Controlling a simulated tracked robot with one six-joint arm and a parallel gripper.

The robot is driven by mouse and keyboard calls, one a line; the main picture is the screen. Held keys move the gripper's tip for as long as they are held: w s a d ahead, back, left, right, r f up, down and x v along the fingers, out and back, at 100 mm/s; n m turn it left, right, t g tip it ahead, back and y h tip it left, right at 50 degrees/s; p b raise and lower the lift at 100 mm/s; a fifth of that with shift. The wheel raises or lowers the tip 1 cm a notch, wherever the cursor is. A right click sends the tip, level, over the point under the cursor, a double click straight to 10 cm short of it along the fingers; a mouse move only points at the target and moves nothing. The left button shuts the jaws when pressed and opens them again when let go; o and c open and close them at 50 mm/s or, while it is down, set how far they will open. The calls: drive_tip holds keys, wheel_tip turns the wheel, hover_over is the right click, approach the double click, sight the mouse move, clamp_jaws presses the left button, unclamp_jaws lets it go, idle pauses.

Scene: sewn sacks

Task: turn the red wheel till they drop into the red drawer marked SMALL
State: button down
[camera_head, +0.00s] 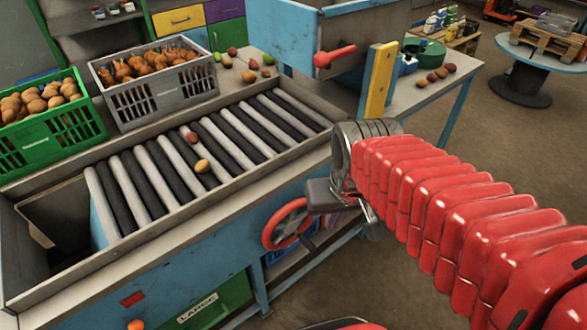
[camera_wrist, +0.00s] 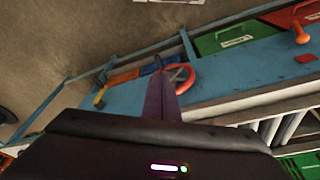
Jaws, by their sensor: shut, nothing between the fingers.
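The red wheel (camera_head: 270,236) is mounted on the blue front of the roller machine; it also shows in the wrist view (camera_wrist: 190,76). My gripper (camera_head: 308,241) is beside the wheel, partly overlapping its right side in the head view. In the wrist view my gripper (camera_wrist: 159,64) is shut and empty, its narrow tip just left of the rim; I cannot tell whether they touch. A reddish potato (camera_head: 189,136) and a yellow one (camera_head: 202,166) lie on the rollers. A red drawer-like panel (camera_wrist: 292,14) shows at the wrist view's top right; its label is unreadable.
A green drawer (camera_head: 205,303) marked LARGE sits low on the front. Striped rollers (camera_head: 165,158) run along the machine. A green crate (camera_head: 50,140) and a grey crate (camera_head: 160,105) stand behind. Open floor lies right.

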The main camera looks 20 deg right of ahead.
drive_tip(key=s+a+r+n+t, duration=0.1)
drive_tip(key=s+a+r+t, duration=0.1)
drive_tip(key=r, duration=0.3)
drive_tip(key=shift+s+a+r+t, duration=0.15)
drive_tip(key=shift+a+r+t, duration=0.2)
drive_tip(key=shift+a, duration=0.2)
drive_tip(key=shift+a, duration=0.1)
